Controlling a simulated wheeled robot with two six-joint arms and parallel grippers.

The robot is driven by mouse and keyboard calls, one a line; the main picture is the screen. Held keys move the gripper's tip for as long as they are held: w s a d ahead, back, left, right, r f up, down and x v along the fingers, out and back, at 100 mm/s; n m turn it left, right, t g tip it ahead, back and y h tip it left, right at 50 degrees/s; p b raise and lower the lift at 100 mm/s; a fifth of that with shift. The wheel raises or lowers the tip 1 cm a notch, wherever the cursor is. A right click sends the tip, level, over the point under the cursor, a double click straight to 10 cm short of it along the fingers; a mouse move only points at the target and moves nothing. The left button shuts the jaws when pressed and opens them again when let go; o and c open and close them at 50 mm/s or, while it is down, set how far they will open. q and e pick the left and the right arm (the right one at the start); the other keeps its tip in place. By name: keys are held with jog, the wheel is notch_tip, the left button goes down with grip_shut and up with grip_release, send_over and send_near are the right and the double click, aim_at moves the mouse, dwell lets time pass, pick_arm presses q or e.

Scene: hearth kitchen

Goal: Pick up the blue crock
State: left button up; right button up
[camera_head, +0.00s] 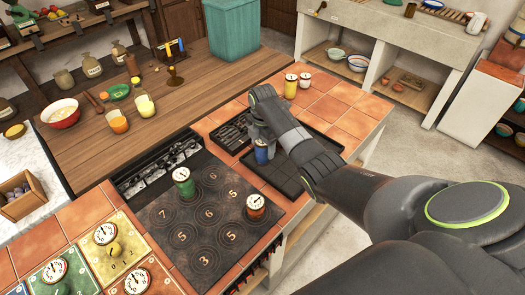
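The blue crock (262,154) stands upright at the near left part of the dark tray (292,178) on the tiled counter. My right arm comes in from the right. My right gripper (261,139) points down over the blue crock, with its grey fingers at the crock's top and partly hiding it. Whether the fingers are closed on it cannot be made out. My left gripper is out of view.
A green crock (184,182) and an orange-red crock (256,206) stand on the numbered black hob (205,235). A yellow crock (290,87) and a small white-lidded one (305,80) stand behind the tray. A teal bin (232,30) stands at the back.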

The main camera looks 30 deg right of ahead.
jog(key=c, duration=1.1)
